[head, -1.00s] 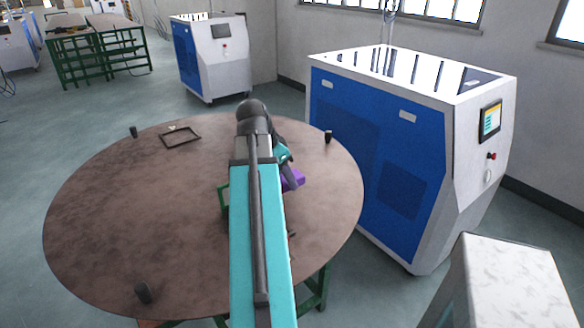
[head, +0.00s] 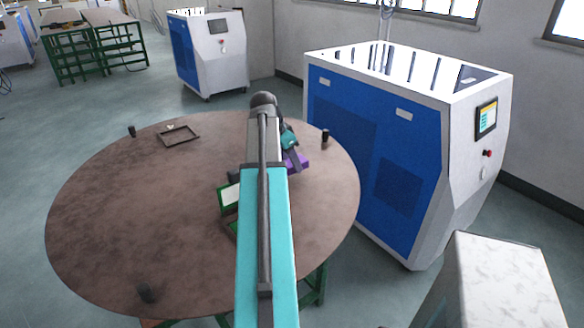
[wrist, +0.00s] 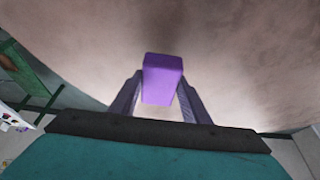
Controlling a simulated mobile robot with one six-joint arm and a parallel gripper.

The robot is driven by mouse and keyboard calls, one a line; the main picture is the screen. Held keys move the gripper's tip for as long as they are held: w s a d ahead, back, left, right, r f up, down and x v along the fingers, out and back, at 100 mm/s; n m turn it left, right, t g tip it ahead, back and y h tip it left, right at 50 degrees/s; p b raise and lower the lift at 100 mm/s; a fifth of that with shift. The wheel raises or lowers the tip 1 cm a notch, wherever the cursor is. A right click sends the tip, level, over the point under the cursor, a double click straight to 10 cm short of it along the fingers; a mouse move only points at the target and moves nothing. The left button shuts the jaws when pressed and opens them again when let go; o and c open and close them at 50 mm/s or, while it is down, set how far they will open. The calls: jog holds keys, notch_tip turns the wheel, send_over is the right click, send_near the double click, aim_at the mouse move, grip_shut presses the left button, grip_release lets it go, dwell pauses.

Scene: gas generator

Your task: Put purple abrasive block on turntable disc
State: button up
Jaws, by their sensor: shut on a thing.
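The purple abrasive block (head: 299,163) shows beside my arm, over the far right part of the round brown disc (head: 120,220). My gripper (head: 293,152) is shut on it. In the wrist view, the purple block (wrist: 163,78) sits between the two fingers of my gripper (wrist: 160,92) and extends past their tips. The disc's brown surface (wrist: 235,60) fills the background there. I cannot tell whether the block touches the disc. My arm hides the middle of the disc in the head view.
A dark shallow tray (head: 179,137) lies at the disc's far left. Black posts (head: 325,136) stand near the rim. A green-framed object (head: 229,196) is left of my arm. A blue and white machine (head: 375,150) stands close on the right.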

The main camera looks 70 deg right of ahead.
aim_at(292, 167)
dwell(0.3)
jog(key=shift+d, duration=0.6)
jog(key=shift+f+p, duration=0.9)
jog(key=shift+f, duration=0.9)
jog(key=shift+f, duration=0.1)
jog(key=o, duration=1)
jog(key=shift+w+r, duration=0.1)
jog(key=shift+r, duration=0.1)
jog(key=b+v, duration=0.2)
jog(key=v, duration=0.8)
jog(key=shift+v, duration=0.9)
